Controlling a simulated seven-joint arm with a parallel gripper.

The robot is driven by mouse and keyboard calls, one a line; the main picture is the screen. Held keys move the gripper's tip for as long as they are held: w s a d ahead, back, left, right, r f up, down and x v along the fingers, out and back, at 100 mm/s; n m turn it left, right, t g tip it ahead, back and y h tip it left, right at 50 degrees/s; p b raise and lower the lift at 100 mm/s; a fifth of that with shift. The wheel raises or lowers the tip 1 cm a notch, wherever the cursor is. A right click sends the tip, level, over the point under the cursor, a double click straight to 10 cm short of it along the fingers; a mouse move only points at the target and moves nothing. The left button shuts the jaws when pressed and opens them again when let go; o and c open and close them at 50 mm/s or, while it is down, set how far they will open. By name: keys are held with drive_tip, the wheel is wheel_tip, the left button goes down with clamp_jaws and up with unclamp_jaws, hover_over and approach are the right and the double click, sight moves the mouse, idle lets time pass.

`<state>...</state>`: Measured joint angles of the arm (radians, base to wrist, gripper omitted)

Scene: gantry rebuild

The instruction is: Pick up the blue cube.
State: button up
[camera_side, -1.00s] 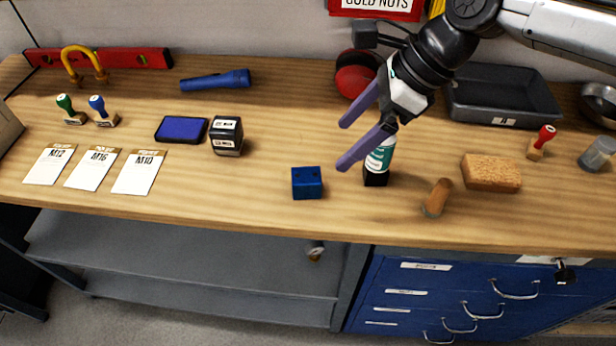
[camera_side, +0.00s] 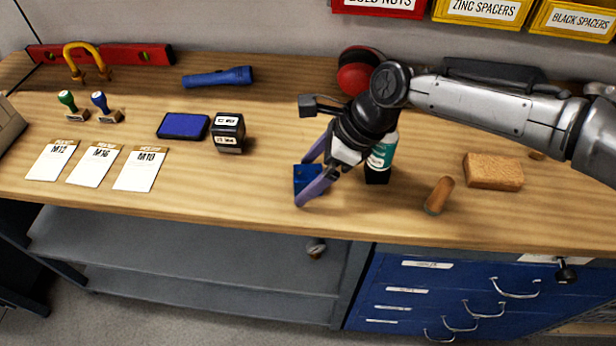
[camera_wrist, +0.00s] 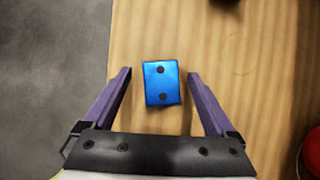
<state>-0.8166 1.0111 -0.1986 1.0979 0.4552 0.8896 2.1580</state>
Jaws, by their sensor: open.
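The blue cube (camera_side: 302,177) sits on the wooden bench near its front edge, and my fingers partly hide it in the side view. In the wrist view the blue cube (camera_wrist: 161,83) shows its top with two dark dots. My gripper (camera_side: 307,178) is open, with its purple fingers low over the bench at the cube. In the wrist view the fingers of my gripper (camera_wrist: 160,75) are spread to the left and right of the cube, with a gap on each side. I cannot tell exactly how high the fingertips are.
A bottle (camera_side: 379,160) with a black base stands close to the right of my gripper. A wooden peg (camera_side: 438,195) and a tan sponge-like block (camera_side: 493,171) lie further right. A black stamp (camera_side: 228,133) and a blue ink pad (camera_side: 183,126) are to the left. Bench (camera_side: 220,190) front-left is clear.

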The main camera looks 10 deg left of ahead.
drive_tip(key=shift+a+f, duration=0.15)
clamp_jaws()
idle(0.4)
